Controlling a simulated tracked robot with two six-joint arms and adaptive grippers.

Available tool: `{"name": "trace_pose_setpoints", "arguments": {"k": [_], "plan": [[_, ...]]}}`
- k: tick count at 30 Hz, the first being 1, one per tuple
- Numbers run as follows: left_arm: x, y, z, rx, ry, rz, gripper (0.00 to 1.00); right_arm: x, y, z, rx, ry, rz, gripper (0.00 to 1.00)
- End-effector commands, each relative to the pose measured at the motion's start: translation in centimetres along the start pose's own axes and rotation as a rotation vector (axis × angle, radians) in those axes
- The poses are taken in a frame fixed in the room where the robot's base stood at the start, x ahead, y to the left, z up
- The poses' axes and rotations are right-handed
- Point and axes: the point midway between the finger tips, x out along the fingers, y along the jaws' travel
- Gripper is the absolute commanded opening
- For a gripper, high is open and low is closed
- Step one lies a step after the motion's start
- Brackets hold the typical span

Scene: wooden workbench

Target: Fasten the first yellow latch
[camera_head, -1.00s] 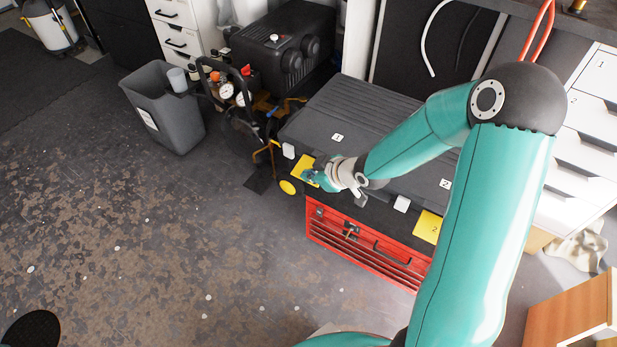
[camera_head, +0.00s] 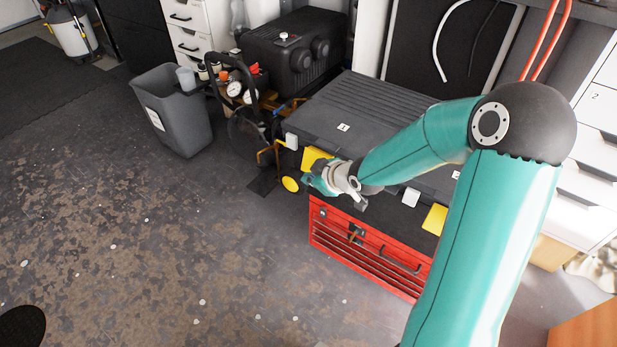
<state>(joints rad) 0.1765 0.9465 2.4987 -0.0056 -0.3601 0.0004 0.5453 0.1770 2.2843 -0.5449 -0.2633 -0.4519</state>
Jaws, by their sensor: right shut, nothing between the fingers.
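A black ribbed case (camera_head: 378,108) stands on a red tool chest (camera_head: 350,240). The label 1 is on the left part of its lid. The first yellow latch (camera_head: 315,158) is on the case's front edge at the left, below label 1. A second yellow latch (camera_head: 435,219) is farther right, partly beside my arm. My right gripper (camera_head: 316,184) is shut and empty, just below and in front of the first latch, covering its lower part. I cannot tell if it touches the latch. My left gripper is not in view.
A black compressor (camera_head: 296,48) with gauges and a cart handle stands at the left. A grey bin (camera_head: 178,112) is farther left. The floor in front is clear.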

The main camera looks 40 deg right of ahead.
Motion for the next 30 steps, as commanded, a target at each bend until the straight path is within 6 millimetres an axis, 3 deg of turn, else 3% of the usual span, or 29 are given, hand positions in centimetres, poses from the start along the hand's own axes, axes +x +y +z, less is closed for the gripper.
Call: {"name": "trace_pose_setpoints", "arguments": {"k": [7,30], "plan": [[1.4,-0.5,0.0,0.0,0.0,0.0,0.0,1.1,0.6,1.8,0.007,-0.003,0.008,0.0],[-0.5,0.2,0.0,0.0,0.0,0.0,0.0,-0.3,1.1,0.4,0.007,-0.003,0.007,0.0]]}}
